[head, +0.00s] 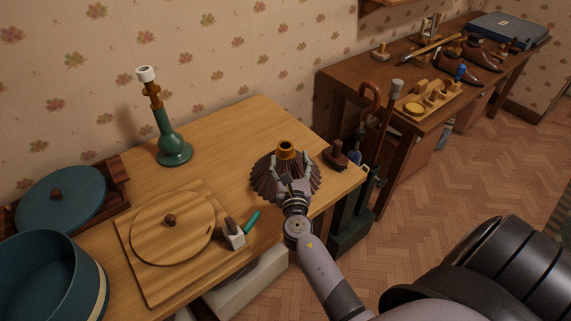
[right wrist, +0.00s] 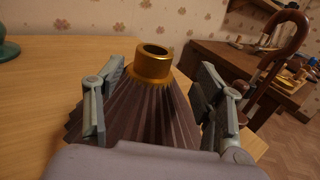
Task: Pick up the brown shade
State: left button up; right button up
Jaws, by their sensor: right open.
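The brown shade (head: 264,182) is a pleated cone with a brass collar on top. It stands upright on the wooden table near its right end. In the right wrist view the shade (right wrist: 150,108) fills the middle. My right gripper (head: 293,172) is at the near side of the shade, with its fingers open. In the right wrist view the right gripper (right wrist: 155,105) has one finger on each side of the shade's upper part. I cannot tell whether the fingers touch the pleats. My left gripper is not in view.
A green lamp base (head: 173,150) stands at the back of the table (head: 225,130). A small brown object (head: 338,158) sits close right of the shade. A round wooden lid (head: 170,240) on a board lies to the left. Canes (head: 385,125) stand beyond the table's right end.

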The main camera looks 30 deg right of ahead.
aim_at(286, 152)
jog(key=x, duration=0.6)
jog(key=shift+w+a+r+b, duration=0.1)
jog(key=shift+w+a+b, duration=0.2)
jog(key=shift+w, duration=0.1)
jog(key=shift+s+r, duration=0.1)
jog(key=shift+c, duration=0.8)
grip_shut()
